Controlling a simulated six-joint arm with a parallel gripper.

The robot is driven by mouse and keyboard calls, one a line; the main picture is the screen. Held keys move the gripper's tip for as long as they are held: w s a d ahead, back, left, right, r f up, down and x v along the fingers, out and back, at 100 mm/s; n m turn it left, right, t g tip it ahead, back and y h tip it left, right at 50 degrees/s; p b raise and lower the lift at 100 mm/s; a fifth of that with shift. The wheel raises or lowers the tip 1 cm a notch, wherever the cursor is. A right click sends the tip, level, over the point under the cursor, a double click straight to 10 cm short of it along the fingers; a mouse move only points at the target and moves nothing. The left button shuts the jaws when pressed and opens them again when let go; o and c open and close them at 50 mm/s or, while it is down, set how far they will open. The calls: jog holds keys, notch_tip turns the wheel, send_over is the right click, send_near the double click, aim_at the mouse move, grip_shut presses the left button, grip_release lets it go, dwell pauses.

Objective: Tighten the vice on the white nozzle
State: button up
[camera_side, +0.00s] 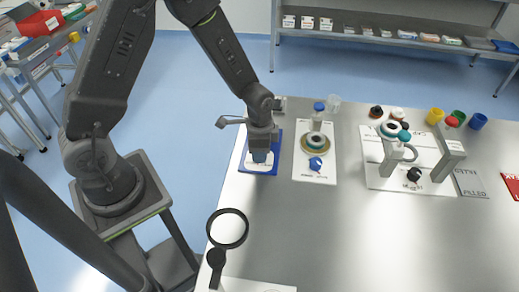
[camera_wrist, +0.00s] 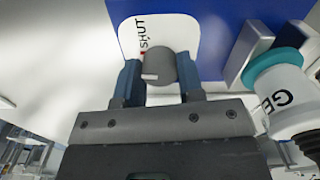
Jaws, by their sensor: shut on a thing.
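My gripper (camera_wrist: 160,85) is shut on a grey round knob (camera_wrist: 160,68) with a white mark on it. The knob sits over a white label reading "SHUT" on a blue base plate (camera_wrist: 205,30). A grey vice jaw (camera_wrist: 250,45) stands to the right in the wrist view. Beside it is a white nozzle (camera_wrist: 285,95) with a teal ring and dark lettering, partly cut off by the frame. Whether jaw and nozzle touch is unclear. In the side view my gripper (camera_side: 261,155) is low over the blue plate (camera_side: 246,165) and hides most of the vice.
A white board (camera_side: 300,165) with a round stand and blue knob lies just right of the vice. Farther right is a white fixture (camera_side: 380,180) with grey uprights, with coloured cups behind. A black ring holder (camera_side: 228,229) stands near the front edge. The front table is mostly clear.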

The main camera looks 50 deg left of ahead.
jog(key=shift+m, duration=0.6)
jog(key=o, duration=0.9)
jog(key=shift+r, duration=0.15)
notch_tip(320, 180, up, 14)
jog(key=shift+f, duration=0.2)
jog(key=s+r+n+t, duration=0.2)
jog(key=s+r+n, duration=0.1)
jog(key=s+r, duration=0.1)
jog(key=s+r+n+t, duration=0.1)
jog(key=s+r+n, duration=0.1)
jog(key=s+r, duration=0.3)
jog(key=s+r+n+t, duration=0.2)
jog(key=s+r+n, duration=0.1)
jog(key=s, duration=0.3)
jog(key=shift+s+r+n+t, duration=0.15)
jog(key=shift+r+n+t, duration=0.15)
jog(key=shift+r, duration=0.35)
